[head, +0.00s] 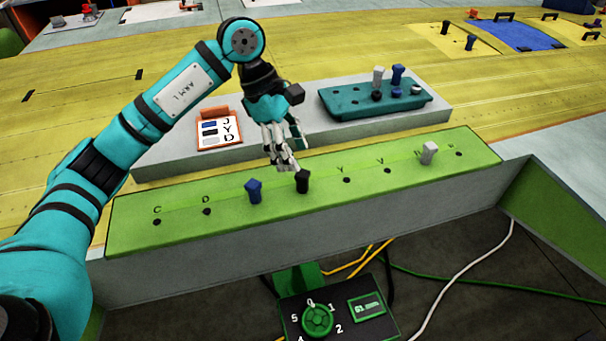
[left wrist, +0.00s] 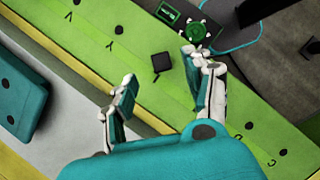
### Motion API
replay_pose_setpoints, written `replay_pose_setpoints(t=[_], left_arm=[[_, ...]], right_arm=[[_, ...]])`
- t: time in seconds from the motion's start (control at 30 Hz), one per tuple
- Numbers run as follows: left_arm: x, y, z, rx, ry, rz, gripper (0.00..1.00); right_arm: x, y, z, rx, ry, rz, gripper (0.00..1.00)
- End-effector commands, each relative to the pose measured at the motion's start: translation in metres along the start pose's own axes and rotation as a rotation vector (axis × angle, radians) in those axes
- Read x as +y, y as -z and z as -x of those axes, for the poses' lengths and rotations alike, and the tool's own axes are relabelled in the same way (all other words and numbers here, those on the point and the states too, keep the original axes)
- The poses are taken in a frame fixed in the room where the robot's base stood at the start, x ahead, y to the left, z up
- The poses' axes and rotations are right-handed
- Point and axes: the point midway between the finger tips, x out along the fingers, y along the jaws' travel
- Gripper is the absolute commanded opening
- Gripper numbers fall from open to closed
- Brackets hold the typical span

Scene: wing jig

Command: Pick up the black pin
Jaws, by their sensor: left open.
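The black pin (head: 302,181) stands upright in the green strip (head: 230,221) in the head view, just right of a blue pin (head: 254,190). My left gripper (head: 284,165) is just behind and above the black pin, its fingers pointing down. In the left wrist view the black pin (left wrist: 161,62) shows ahead of the gap between the two spread fingers (left wrist: 160,85). The fingers are open and hold nothing. The blue pin is not visible in the left wrist view. My right gripper is not in view.
A white pin (head: 429,153) stands at the strip's right part. Behind the strip, a teal block (head: 340,108) holds several pins, and a lettered card (head: 219,134) lies to its left. A control box with a green dial (head: 317,319) sits below the strip's front.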

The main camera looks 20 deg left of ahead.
Motion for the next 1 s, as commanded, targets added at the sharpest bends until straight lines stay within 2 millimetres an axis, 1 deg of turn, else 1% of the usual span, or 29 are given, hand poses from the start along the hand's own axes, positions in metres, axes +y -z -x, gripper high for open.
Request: replay_pose_setpoints(t=[0.03,0.1,0.17,0.27,0.43,0.5,0.6,0.83,0.87,1.0], left_arm=[[0.0,-0.001,-0.005,0.001,0.002,0.0,0.52],[0.0,0.0,-0.011,0.0,0.002,0.0,0.52],[0.0,0.0,-0.014,0.0,0.0,0.0,0.52],[-0.001,0.0,-0.02,0.001,0.003,0.001,0.52],[-0.003,0.002,-0.043,0.0,0.005,0.001,0.52],[-0.002,0.002,-0.054,0.0,0.003,0.0,0.52],[-0.002,0.003,-0.064,0.001,0.002,0.0,0.52],[-0.001,0.004,-0.068,0.002,-0.001,0.0,0.52],[-0.001,0.004,-0.068,0.002,-0.001,0.0,0.51],[-0.001,0.004,-0.067,0.002,-0.001,0.0,0.32]], right_arm=[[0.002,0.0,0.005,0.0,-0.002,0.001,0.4],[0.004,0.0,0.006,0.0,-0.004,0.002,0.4],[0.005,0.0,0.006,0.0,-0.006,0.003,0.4],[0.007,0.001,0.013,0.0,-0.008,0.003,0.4],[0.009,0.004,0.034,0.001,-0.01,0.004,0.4],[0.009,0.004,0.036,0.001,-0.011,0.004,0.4],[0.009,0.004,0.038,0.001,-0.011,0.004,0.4],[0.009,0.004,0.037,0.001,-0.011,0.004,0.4],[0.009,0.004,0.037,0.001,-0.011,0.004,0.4],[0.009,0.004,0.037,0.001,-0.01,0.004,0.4]])
